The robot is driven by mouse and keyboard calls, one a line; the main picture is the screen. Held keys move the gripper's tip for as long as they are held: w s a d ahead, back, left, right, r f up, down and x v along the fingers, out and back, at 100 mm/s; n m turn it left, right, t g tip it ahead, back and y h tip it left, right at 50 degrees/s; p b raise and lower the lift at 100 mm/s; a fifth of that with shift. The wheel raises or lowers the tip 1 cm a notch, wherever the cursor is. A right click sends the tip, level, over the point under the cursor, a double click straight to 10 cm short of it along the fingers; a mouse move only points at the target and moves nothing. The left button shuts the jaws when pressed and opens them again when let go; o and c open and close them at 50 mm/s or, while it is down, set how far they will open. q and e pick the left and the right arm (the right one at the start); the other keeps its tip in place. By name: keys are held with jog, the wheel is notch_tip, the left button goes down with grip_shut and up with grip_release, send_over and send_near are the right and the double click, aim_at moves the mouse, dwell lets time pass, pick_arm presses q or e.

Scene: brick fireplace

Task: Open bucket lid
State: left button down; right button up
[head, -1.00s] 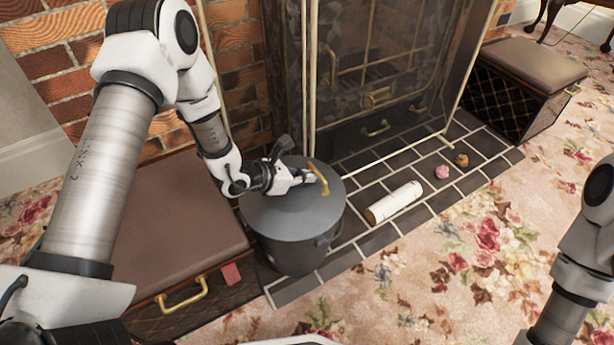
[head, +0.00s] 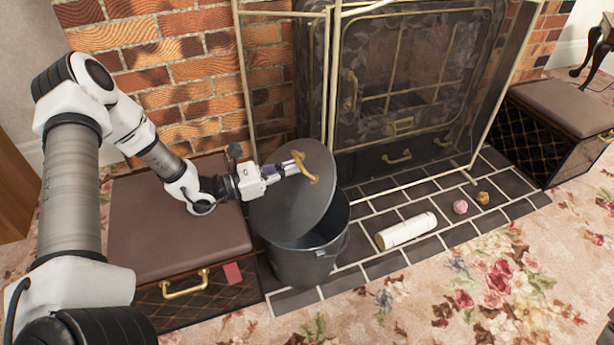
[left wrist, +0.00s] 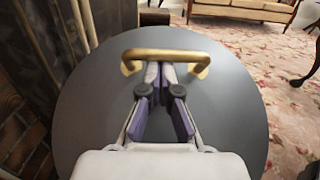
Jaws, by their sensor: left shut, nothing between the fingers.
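The dark grey bucket (head: 305,266) stands on the tiled hearth, partly open, with its dark inside showing at the right. Its round grey lid (head: 284,215) is tilted up steeply, its lower edge at the bucket's left rim. A brass handle (head: 313,178) is on the lid's top face. My left gripper (head: 293,168) is shut and empty, its fingertips at the handle. In the left wrist view the fingers (left wrist: 161,75) reach under the handle's bar (left wrist: 165,54), over the lid (left wrist: 225,105). My right gripper is out of view.
A brown cushioned box (head: 165,225) stands close left of the bucket. A gold-framed fire screen (head: 330,90) stands behind it. A white cylinder (head: 405,231) and two small lumps, pink (head: 460,206) and brown (head: 483,198), lie right on the hearth. Floral carpet in front is clear.

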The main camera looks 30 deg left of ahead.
pick_arm(q)
jog(key=s+a+r+t+h+p, duration=0.2)
jog(key=s+a+r+t+p, duration=0.1)
jog(key=s+a, duration=0.6)
jog(key=shift+s+a+h, duration=0.3)
jog(key=shift+s, duration=1.4)
jog(key=shift+r, duration=0.1)
